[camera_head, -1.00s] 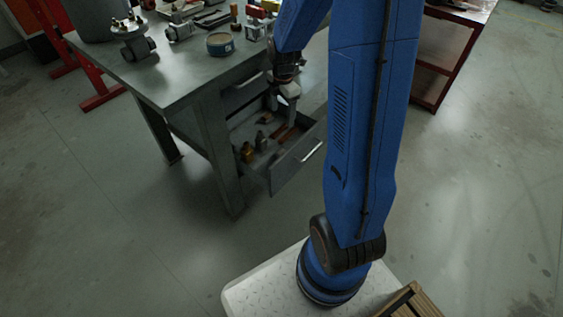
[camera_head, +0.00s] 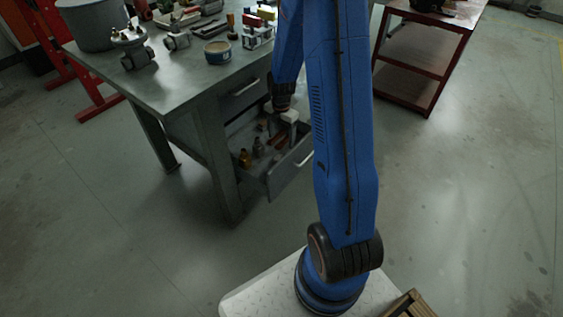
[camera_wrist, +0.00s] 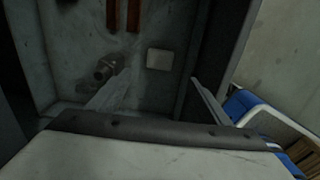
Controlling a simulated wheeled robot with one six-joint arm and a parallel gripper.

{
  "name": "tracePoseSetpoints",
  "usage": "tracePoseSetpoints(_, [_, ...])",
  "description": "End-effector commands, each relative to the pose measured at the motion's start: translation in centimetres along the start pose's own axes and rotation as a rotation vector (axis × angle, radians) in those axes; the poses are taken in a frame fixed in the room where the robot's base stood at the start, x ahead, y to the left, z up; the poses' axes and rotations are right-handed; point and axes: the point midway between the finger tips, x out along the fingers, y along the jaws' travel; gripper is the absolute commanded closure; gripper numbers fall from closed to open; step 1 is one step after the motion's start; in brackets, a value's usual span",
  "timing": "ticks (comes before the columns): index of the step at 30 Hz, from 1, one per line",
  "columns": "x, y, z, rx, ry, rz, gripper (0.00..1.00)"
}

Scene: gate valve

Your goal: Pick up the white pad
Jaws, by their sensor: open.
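The white pad (camera_wrist: 159,59) is a small pale square lying flat on the floor of the open drawer (camera_head: 290,172), near one side wall, in the wrist view. I cannot make it out in the head view. My gripper (camera_wrist: 155,97) is open and empty, its two fingers spread wide at the lower part of the wrist view. The pad lies beyond the fingertips, between their lines, with no contact visible. In the head view my gripper (camera_head: 289,118) points down over the drawer, partly hidden by its walls and contents.
A grey metal fitting (camera_wrist: 107,68) lies left of the pad, with brown bars (camera_wrist: 133,14) farther off. The drawer's side wall (camera_wrist: 196,60) is close on the pad's right. The workbench top (camera_head: 165,85) holds a tin (camera_head: 217,52) and several valve parts.

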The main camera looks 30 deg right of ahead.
Motion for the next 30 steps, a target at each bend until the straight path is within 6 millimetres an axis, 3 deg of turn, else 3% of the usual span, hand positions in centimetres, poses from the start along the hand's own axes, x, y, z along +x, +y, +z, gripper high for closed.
tracePoseSetpoints(12, [6.5,0.0,0.0,0.001,0.001,-0.001,0.28])
tracePoseSetpoints(25, [8.9,0.0,0.0,0.001,0.001,-0.001,0.28])
tracePoseSetpoints(30, [10.8,-0.1,0.1,0.001,0.001,-0.002,0.28])
